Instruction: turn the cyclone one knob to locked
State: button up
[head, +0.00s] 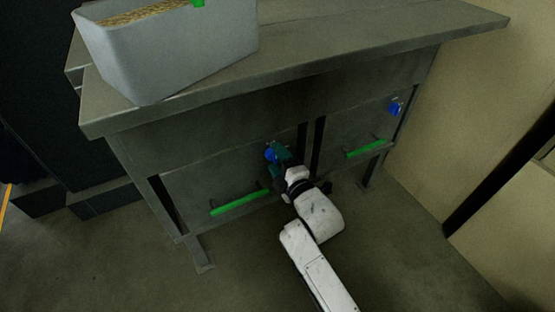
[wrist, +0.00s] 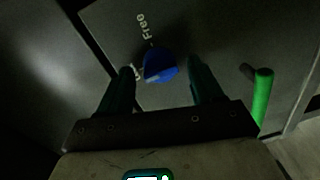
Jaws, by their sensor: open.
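A blue knob (head: 270,154) sits on the left front panel of the grey metal bench, and it also shows in the wrist view (wrist: 160,66). The word "Free" is printed beside it; a second label near the left finger is mostly hidden and unreadable. My gripper (head: 277,153) is at this knob. In the wrist view its two dark green fingers (wrist: 161,72) are open, one on each side of the knob, with a visible gap to each. A second blue knob (head: 395,108) is on the right panel. No cyclone name is readable on either knob.
A green bar handle (head: 240,203) is low on the left panel, close beside my gripper, and shows in the wrist view (wrist: 263,98). Another green handle (head: 366,148) is on the right panel. A grey bin of grain (head: 180,50) stands on the bench top (head: 350,45).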

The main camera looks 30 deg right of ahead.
jog(key=s+p, duration=0.3)
jog(key=s, duration=0.7)
jog(key=shift+s+r, duration=0.25)
jog(key=shift+r, duration=0.15)
jog(key=s+d+f+m+g+h, duration=0.1)
jog(key=s+d+f+m+g, duration=0.3)
jog(key=s+f+m+g, duration=0.65)
jog(key=s+a+r+m+g, duration=0.15)
jog(key=s+m+g, duration=0.45)
jog(key=s, duration=1.1)
notch_tip(320, 180, up, 28)
jog(key=p, duration=2.7)
jog(key=shift+f+y, duration=0.2)
jog(key=shift+y, duration=0.2)
